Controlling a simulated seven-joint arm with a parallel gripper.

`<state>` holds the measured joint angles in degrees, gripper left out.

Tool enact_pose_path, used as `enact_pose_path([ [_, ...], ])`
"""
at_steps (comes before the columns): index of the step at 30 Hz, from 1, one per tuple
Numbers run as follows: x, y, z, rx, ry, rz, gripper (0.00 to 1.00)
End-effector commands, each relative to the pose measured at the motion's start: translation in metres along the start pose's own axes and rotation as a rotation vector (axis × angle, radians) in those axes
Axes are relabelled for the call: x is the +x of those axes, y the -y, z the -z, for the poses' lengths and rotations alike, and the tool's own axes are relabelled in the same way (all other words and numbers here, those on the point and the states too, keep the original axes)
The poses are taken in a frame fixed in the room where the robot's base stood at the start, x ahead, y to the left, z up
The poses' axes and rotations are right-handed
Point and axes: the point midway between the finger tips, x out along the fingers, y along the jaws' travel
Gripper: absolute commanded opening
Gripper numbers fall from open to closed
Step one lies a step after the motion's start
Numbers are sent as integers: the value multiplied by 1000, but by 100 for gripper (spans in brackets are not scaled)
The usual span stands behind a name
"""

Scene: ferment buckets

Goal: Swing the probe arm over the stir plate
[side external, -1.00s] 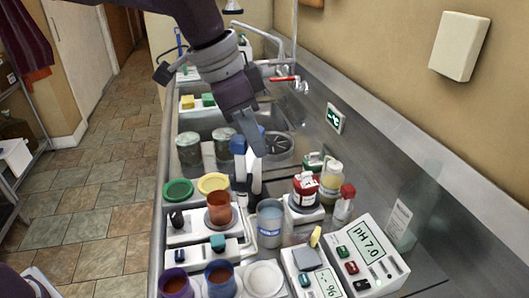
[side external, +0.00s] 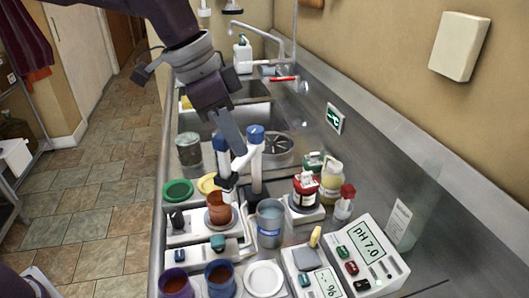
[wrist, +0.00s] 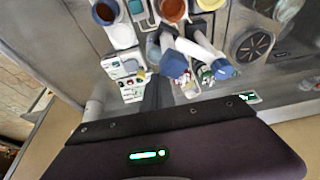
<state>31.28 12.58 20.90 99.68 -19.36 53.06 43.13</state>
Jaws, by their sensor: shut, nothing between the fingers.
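The probe arm (side external: 243,165) is white and hangs from a post with a blue cap (side external: 256,133). It slopes down and left to a blue-topped probe (side external: 223,158), whose lower end is close above the orange beaker (side external: 219,203). That beaker stands on the white stir plate (side external: 197,227) with a black knob. My gripper (side external: 237,147) is shut and empty, its fingers pointing down between the post cap and the probe; contact is unclear. In the wrist view the fingers (wrist: 154,88) are beside the probe arm (wrist: 195,45), and the beaker (wrist: 172,9) is beyond.
A blue-grey beaker (side external: 270,223) stands just right of the stir plate. A red-labelled jar (side external: 305,187) sits on another white unit to the right. Green (side external: 178,191) and yellow dishes lie behind the plate. A pH meter (side external: 368,255) is at front right.

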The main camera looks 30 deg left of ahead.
Motion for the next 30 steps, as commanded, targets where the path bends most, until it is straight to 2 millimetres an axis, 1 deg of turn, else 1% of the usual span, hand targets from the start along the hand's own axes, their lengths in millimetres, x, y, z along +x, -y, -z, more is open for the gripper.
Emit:
enact_pose_path([
  [12, -9, 17, -25, -2, -1, 1, 0],
  [25, -5, 6, -12, 0, 0, 0, 0],
  [30, -20, 7, -6, 0, -4, 2, 0],
])
